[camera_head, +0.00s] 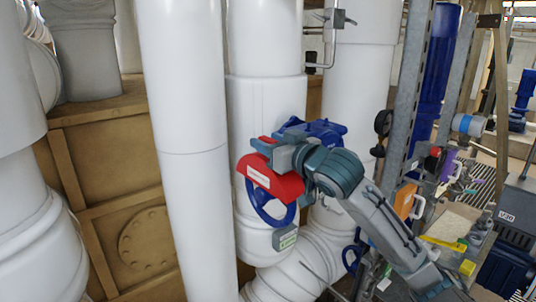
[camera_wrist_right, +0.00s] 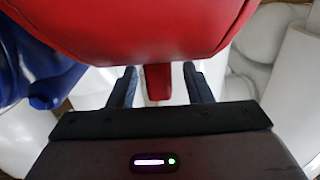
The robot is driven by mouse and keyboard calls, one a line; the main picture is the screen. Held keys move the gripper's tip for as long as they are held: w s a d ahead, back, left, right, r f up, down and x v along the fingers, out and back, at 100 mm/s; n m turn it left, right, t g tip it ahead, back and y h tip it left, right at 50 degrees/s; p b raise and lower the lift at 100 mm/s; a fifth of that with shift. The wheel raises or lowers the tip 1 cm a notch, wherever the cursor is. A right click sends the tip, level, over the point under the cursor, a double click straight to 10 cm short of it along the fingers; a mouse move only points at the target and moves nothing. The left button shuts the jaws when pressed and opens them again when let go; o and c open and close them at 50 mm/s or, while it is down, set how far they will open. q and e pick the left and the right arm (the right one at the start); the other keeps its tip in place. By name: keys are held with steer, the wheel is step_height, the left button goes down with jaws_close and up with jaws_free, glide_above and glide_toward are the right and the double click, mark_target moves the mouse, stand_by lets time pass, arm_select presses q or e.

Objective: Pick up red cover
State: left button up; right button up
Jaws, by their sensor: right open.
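The red cover (camera_head: 270,184), with a white label, sits over the front of a blue valve handwheel (camera_head: 258,208) on a white pipe. My right gripper (camera_head: 277,147) is at the cover's upper edge. In the right wrist view, the red cover (camera_wrist_right: 150,30) fills the top, and its small red tab hangs between the two fingers of my right gripper (camera_wrist_right: 160,84). The fingers are open, with a gap on both sides of the tab. Part of the cover's upper edge is hidden behind the gripper. My left gripper is not in view.
Thick white pipes (camera_head: 183,130) stand to the left of the valve. A small grey box (camera_head: 284,238) with a green label is below the handwheel. Metal posts (camera_head: 408,90) and a cluttered bench with a yellow tool (camera_head: 443,243) are to the right.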

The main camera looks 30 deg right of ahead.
steer(key=shift+w, duration=0.4)
steer(key=shift+c, duration=0.4)
jaws_close()
steer(key=shift+r, duration=0.15)
steer(key=shift+r+b, duration=1.05)
steer(key=shift+r, duration=3.8)
steer(key=shift+f, duration=0.1)
